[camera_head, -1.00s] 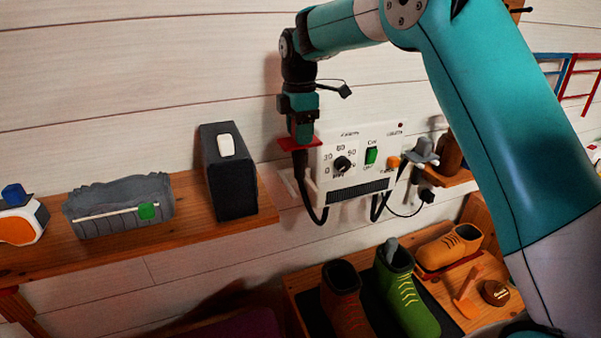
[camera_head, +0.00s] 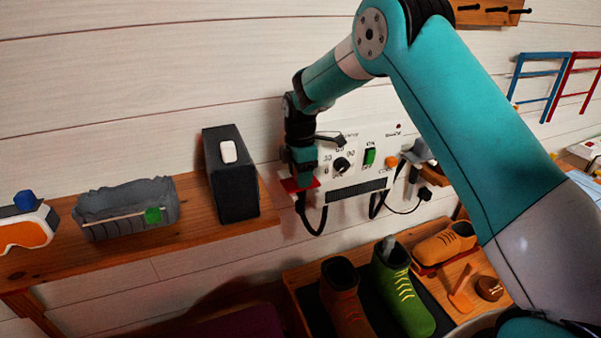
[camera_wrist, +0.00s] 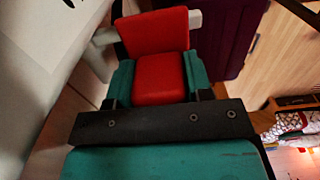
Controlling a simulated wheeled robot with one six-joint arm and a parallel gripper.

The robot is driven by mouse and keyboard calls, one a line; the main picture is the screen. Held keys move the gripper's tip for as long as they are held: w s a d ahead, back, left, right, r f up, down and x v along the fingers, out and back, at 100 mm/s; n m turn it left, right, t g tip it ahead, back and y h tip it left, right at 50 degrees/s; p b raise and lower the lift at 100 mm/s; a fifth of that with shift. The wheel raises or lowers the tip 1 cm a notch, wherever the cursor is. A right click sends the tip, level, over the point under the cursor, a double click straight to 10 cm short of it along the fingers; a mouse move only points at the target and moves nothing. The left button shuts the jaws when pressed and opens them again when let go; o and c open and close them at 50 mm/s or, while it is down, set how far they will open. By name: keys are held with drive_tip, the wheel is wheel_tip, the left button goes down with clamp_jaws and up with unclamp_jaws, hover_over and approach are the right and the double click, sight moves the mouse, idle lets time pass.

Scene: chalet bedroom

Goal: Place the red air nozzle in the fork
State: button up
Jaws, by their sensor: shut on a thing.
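My gripper (camera_head: 303,170) is shut on the red air nozzle (camera_head: 299,185), beside the lower left side of the white control box (camera_head: 347,127). A black hose runs down from the nozzle and loops to the box. In the wrist view, the nozzle (camera_wrist: 160,77) is a red block with a wider red plate, held between my gripper's teal fingers (camera_wrist: 159,88). White parts of the fork (camera_wrist: 104,36) show on both sides of the red plate. The nozzle is at the fork, but I cannot tell whether it rests in it. The fork is mostly hidden in the head view.
A grey holder (camera_head: 421,150) with another cable is on the box's right side. A black speaker-like box (camera_head: 230,175) stands on the wooden shelf (camera_head: 195,215) at left, beside a grey basket (camera_head: 125,206). Boots (camera_head: 400,290) stand below.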

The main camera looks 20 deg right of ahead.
drive_tip(key=shift+f, duration=0.15)
drive_tip(key=o, duration=1)
